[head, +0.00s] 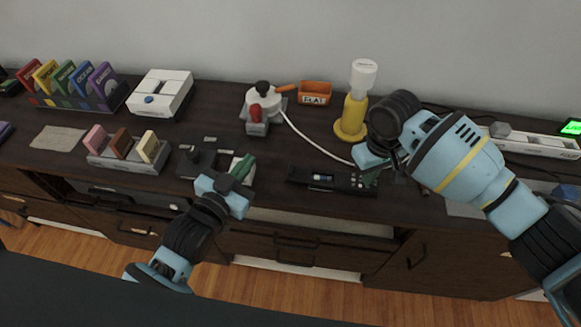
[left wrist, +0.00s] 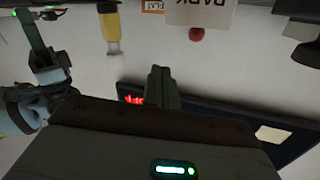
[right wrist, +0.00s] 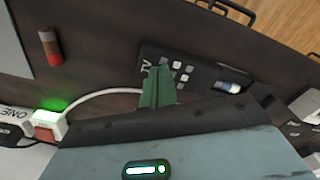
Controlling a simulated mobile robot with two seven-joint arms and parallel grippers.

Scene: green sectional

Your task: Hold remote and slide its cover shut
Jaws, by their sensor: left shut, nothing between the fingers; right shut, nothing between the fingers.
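The black remote (head: 307,179) lies on the dark sideboard top, front centre. Its battery bay is open, with a blue-and-white battery showing in it; both also show in the right wrist view, the remote (right wrist: 165,56) with pale buttons and the battery (right wrist: 228,87). I cannot clearly make out the cover as a separate piece. My right gripper (head: 370,176) is shut and empty at the remote's right, button end; its fingers (right wrist: 158,84) overlap that end in the right wrist view, contact unclear. My left gripper (head: 244,165) is shut and empty, left of the remote and apart from it.
A dark device (head: 196,161) sits behind my left gripper. A tray of blocks (head: 124,163) stands left of it. A yellow bottle-like stand (head: 352,118), a white cable (head: 310,142) and an orange box (head: 315,92) are behind the remote. The sideboard's front edge is close.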

